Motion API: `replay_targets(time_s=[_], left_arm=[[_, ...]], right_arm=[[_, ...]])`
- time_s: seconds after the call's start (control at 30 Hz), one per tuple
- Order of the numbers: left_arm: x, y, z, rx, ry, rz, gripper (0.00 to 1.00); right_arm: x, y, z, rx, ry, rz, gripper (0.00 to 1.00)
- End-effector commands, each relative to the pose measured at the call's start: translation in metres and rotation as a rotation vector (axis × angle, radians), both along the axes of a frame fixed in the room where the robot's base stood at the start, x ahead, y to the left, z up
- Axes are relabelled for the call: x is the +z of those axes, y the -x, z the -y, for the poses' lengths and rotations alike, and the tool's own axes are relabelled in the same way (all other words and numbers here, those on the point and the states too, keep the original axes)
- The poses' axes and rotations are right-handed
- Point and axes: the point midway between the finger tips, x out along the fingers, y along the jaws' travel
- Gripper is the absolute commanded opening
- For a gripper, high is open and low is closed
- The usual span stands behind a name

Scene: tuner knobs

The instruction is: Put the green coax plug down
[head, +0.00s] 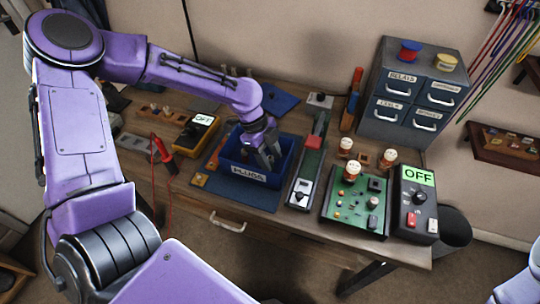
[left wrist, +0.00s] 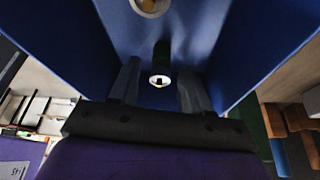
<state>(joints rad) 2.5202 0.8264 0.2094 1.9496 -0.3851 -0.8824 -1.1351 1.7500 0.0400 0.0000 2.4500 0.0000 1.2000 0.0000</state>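The blue bin (head: 283,163) with a "PLUGS" label stands on a blue mat on the bench. My left gripper (head: 268,160) reaches down into it from above. In the left wrist view, my left gripper (left wrist: 159,72) has its two fingers apart inside the blue walls of the bin (left wrist: 60,40). A dark green plug (left wrist: 161,52) with a pale round end shows between the fingers, with gaps visible on both sides. Its contact with the bin floor cannot be told. In the head view the plug is hidden by the gripper and bin. My right gripper is out of view.
Right of the bin are a long device with a lever (head: 300,194), a green circuit board (head: 344,212) and a meter reading OFF (head: 416,200). A yellow meter (head: 197,135) stands left. Grey drawers (head: 412,95) stand behind. Another round-ended item (left wrist: 150,6) shows in the bin.

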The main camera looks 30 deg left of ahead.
Motion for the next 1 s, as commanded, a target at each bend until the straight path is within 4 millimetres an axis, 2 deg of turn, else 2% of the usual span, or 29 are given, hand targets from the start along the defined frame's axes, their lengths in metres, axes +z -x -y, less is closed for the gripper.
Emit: replay_targets(time_s=[0.23,0.33,0.7,0.83,1.0], left_arm=[[0.001,0.000,0.000,0.000,0.000,0.000,0.47],[0.009,-0.001,-0.002,0.002,0.000,0.002,0.47],[0.092,-0.001,-0.036,0.002,0.001,0.005,0.47],[0.109,0.000,-0.043,0.002,0.000,0.002,0.47],[0.115,0.000,-0.046,0.002,0.001,-0.001,0.47]], right_arm=[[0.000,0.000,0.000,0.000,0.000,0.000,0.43],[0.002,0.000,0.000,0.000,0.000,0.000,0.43],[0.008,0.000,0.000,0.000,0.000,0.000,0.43],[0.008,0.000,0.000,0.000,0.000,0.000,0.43],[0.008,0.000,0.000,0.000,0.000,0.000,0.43]])
